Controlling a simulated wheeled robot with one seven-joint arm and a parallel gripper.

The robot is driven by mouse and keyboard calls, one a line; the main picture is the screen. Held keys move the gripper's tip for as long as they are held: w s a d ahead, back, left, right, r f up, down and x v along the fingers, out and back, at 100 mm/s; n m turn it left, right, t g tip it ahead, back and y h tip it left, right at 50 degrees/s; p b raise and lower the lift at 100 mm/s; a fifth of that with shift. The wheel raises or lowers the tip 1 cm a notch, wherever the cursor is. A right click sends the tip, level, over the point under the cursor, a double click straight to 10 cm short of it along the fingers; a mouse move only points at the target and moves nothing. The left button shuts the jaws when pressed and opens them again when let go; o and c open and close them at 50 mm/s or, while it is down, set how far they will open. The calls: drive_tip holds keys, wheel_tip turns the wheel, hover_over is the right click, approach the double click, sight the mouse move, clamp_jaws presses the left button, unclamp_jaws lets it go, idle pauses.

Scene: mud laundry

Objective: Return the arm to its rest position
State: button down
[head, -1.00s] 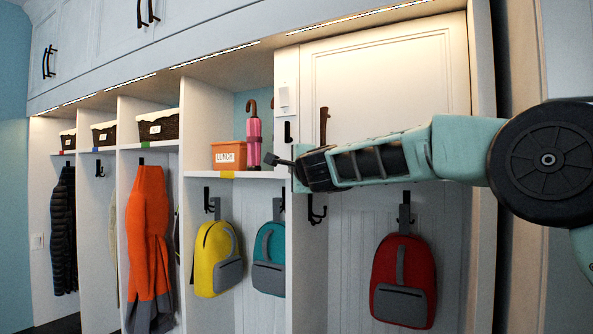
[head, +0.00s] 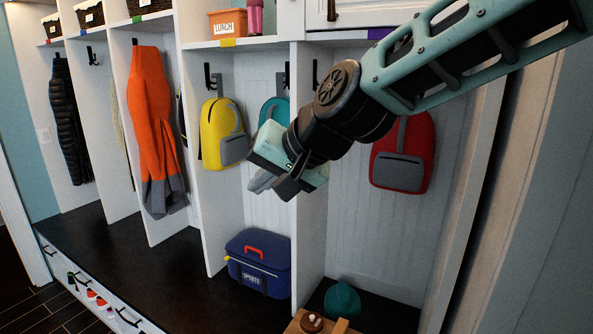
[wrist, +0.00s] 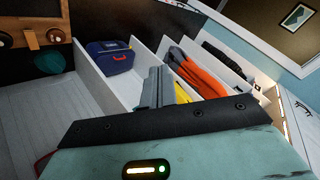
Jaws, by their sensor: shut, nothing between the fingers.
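My gripper (head: 270,186) is in the middle of the head view, at the end of my teal and black arm, which comes in from the upper right. It points down and left in front of the cubby with the teal backpack (head: 273,112) and hides part of that backpack. In the wrist view my gripper (wrist: 158,85) shows its grey fingers together, with nothing between them. It touches nothing that I can see.
A yellow backpack (head: 222,130), an orange coat (head: 152,130) and a red backpack (head: 404,155) hang in the cubbies. A blue sports bag (head: 258,262) and a teal cap (head: 342,300) rest on the dark bench (head: 185,270). White dividers stand between cubbies. An orange lunch box (head: 228,24) is on the shelf.

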drive_tip(key=s+d+f+n+g+h+b, duration=0.2)
drive_tip(key=s+d+f+n+g+h, duration=0.1)
drive_tip(key=s+d+f, duration=0.7)
drive_tip(key=s+d+f+n+g+h+b, duration=0.2)
drive_tip(key=s+d+f+n+h, duration=0.2)
drive_tip(key=s+d+f, duration=0.6)
drive_tip(key=s, duration=0.5)
drive_tip(key=shift+f+g+b, duration=0.3)
drive_tip(key=shift+g+b, duration=0.05)
drive_tip(key=shift+g, duration=0.05)
drive_tip(key=shift+a, duration=0.1)
